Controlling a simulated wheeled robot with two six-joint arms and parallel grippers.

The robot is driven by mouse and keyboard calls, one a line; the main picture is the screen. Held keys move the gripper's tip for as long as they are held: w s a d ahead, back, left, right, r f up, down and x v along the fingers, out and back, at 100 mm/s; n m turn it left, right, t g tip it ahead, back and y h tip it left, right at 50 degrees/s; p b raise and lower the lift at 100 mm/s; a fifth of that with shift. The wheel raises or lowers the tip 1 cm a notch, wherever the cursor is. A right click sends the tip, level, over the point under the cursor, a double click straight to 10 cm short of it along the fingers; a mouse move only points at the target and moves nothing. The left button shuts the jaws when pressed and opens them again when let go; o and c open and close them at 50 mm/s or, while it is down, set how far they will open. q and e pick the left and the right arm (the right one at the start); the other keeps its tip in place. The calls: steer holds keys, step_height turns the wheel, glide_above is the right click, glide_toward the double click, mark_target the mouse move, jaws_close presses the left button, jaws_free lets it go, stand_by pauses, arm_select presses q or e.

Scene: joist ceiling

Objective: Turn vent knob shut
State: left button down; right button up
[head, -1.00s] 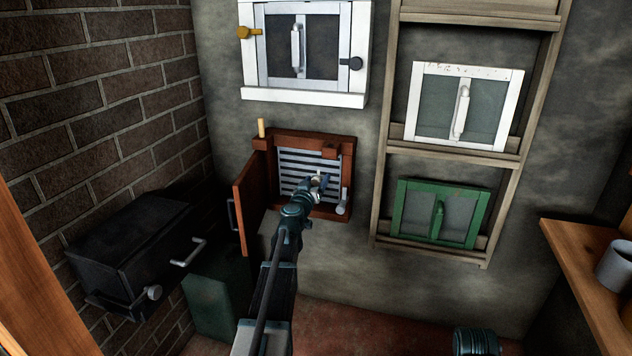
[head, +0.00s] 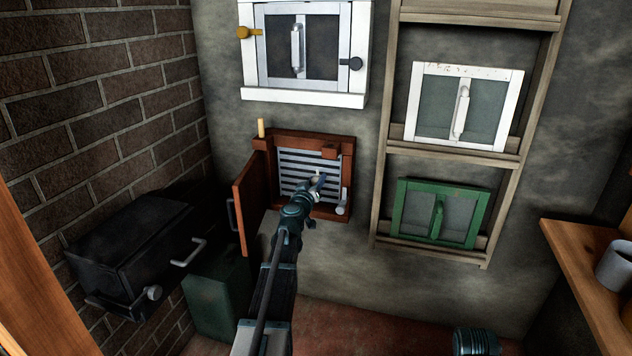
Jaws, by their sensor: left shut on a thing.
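The vent (head: 297,163) is a set of pale slats in a reddish-brown wooden frame, low on the grey wall. Its brown door (head: 246,203) stands swung open to the left. My left gripper (head: 318,181) reaches up to the front of the slats, right of their middle. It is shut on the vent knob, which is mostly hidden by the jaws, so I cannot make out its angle.
A white cabinet window (head: 303,97) hangs above the vent. A wooden rack with a white-framed window (head: 464,148) and a green-framed one (head: 402,212) is at right. A black box (head: 130,245) stands left; a shelf with a grey mug (head: 614,266) is far right.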

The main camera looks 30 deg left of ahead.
arm_select(q)
steer(key=n, duration=1.2)
steer(key=shift+n, duration=2.2)
steer(key=shift+c, duration=2.3)
jaws_free()
